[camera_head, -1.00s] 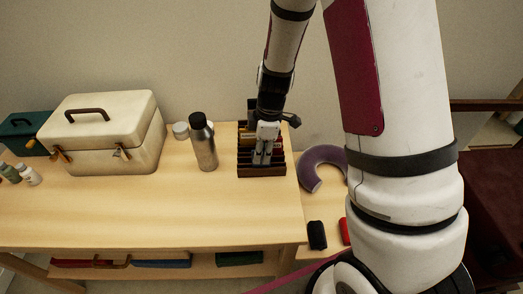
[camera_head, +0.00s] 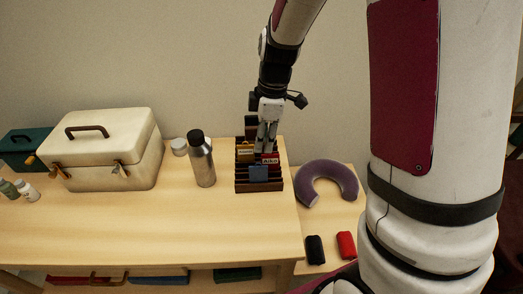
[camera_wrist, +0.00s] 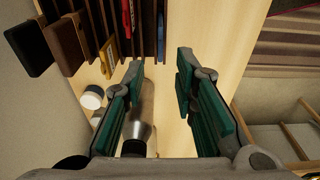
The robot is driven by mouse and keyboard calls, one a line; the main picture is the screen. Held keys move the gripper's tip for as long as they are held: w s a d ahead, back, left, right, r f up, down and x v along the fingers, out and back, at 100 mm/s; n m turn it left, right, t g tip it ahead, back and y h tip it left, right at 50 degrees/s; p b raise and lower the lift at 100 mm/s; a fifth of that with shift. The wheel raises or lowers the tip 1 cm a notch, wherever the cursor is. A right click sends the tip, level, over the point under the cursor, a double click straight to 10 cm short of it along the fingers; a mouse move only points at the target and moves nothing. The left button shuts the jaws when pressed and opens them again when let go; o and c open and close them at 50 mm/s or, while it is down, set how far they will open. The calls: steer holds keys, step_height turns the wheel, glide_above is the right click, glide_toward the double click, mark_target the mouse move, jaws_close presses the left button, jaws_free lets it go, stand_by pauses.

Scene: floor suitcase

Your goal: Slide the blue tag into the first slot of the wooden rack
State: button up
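The wooden rack (camera_head: 260,188) is dark brown and stands on the table, with several slots across it. The blue tag (camera_head: 258,173) stands in the rack near its front edge, at the middle. In the wrist view the tag (camera_wrist: 160,32) shows nearly edge-on between the dark dividers of the rack (camera_wrist: 147,40). My gripper (camera_head: 267,146) is just above the rack, behind the blue tag and apart from it. The wrist view shows its fingers (camera_wrist: 160,72) spread, with nothing between them. The exact slot bottom under the tag is hidden.
A yellow tag (camera_head: 245,152) and a red tag (camera_head: 271,159) stand farther back in the rack. A metal bottle (camera_head: 202,162) and white jar (camera_head: 180,147) stand to its left, with a cream case (camera_head: 100,150) beyond. A purple neck pillow (camera_head: 327,180) lies to the right.

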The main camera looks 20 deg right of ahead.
steer(key=s+a+r+m+t, duration=0.1)
steer(key=s+r+m, duration=0.4)
steer(key=s+r, duration=0.55)
steer(key=s+r+m, duration=0.1)
steer(key=s+m, duration=0.2)
steer(key=s, duration=0.1)
steer(key=s+r+m+t+h, duration=0.1)
steer(key=s+r+m, duration=0.1)
steer(key=s, duration=0.3)
steer(key=s+r+m+t, duration=0.1)
steer(key=s+r+m, duration=0.1)
steer(key=s+m, duration=0.2)
steer(key=shift+s+r, duration=0.25)
steer(key=shift+s, duration=0.4)
step_height(320, 180, up, 3)
steer(key=p, duration=0.2)
steer(key=shift+d+r+t+p, duration=0.1)
steer(key=shift+r+t+p, duration=0.1)
steer(key=shift+t+p, duration=0.15)
